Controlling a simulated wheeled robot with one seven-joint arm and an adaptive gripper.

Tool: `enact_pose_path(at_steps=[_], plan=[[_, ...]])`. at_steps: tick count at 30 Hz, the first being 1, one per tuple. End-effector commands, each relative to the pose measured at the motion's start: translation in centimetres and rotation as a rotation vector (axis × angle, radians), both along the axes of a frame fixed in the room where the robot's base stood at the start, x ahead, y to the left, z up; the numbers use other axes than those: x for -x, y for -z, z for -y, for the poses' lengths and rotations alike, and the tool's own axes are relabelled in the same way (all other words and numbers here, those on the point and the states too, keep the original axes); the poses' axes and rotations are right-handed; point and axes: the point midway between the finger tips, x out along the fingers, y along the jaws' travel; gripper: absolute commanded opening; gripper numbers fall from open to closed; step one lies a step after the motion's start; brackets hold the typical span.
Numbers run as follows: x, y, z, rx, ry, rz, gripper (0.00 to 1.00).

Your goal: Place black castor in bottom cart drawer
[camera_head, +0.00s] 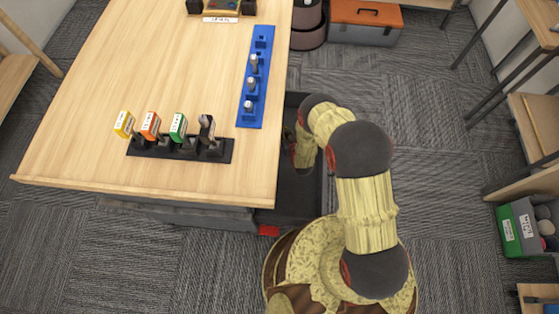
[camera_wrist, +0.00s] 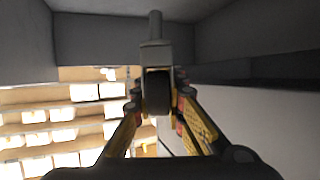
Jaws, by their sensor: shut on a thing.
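In the wrist view, my gripper (camera_wrist: 159,104) is shut on the black castor (camera_wrist: 157,90). It has a dark wheel between the fingers and a grey fork with a stem pointing up in the picture. Grey walls rise behind it and to the right. In the head view, a dark open drawer (camera_head: 292,207) sticks out from under the table's right side. My arm bends down over this drawer, and the gripper and castor are hidden there. I cannot tell how far the castor is from the drawer floor.
The wooden table (camera_head: 170,60) bears a black rack (camera_head: 150,150) with several tagged pieces and a blue rail (camera_head: 263,45) with several metal pieces. An orange-lidded toolbox (camera_head: 365,30) stands on the floor behind. A green crate (camera_head: 509,231) is at the right. Carpet right of my arm is clear.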

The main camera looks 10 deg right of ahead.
Motion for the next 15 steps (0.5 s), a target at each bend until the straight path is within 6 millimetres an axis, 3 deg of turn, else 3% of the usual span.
enact_pose_path(at_steps=[15], plan=[[0.4, 7.5, -0.2, -0.001, -0.006, 0.002, 0.0]])
